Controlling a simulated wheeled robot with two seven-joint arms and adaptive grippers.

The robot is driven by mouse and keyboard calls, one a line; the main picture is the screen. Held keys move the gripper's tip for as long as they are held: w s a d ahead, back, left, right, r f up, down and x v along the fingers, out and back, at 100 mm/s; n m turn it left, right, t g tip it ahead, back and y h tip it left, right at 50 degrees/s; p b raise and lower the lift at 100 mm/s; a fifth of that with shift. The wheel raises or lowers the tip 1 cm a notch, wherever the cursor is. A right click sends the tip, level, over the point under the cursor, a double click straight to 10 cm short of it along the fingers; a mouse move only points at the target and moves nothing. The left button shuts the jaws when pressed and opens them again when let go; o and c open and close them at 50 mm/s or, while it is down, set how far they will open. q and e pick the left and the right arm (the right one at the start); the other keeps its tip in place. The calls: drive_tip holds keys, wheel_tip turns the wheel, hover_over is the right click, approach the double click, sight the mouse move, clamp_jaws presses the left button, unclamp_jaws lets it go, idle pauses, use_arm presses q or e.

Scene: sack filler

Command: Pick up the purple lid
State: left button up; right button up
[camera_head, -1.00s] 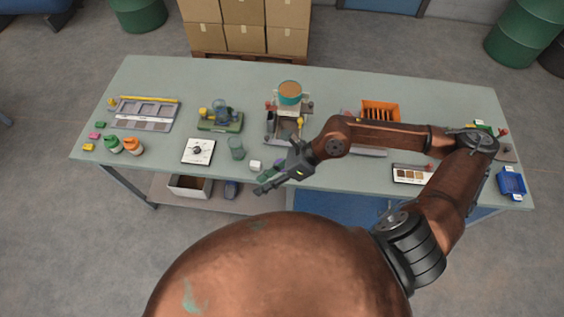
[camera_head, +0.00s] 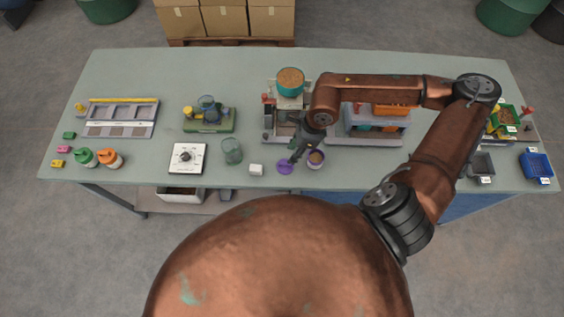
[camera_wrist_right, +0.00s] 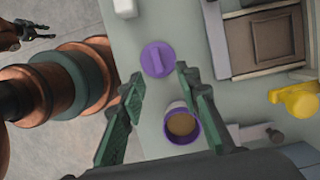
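The purple lid (camera_head: 285,168) is a flat round disc with a raised bar, lying near the table's front edge. In the right wrist view the lid (camera_wrist_right: 157,60) lies just beyond and between the fingertips. My right gripper (camera_head: 295,157) is above the table, beside the lid, with its fingers pointing down. In the right wrist view the right gripper (camera_wrist_right: 159,76) has its green fingers apart, with nothing held. A purple-rimmed cup (camera_head: 316,159) with tan contents stands right of the lid. My left gripper seems to show small at the wrist view's top left; its opening is unclear.
A white block (camera_head: 256,169) lies left of the lid, and a clear beaker (camera_head: 232,151) stands farther left. A machine with a teal-rimmed hopper (camera_head: 290,82) stands behind. In the wrist view a yellow knob (camera_wrist_right: 296,99) is at the right. The table's front edge is close.

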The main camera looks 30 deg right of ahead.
sight(285, 164)
drive_tip(key=shift+s+x, duration=0.25)
drive_tip(key=shift+x, duration=0.9)
drive_tip(key=p+x, duration=0.1)
drive_tip(key=x, duration=0.4)
drive_tip(key=shift+a, duration=0.25)
drive_tip(key=shift+c, duration=0.3)
clamp_jaws()
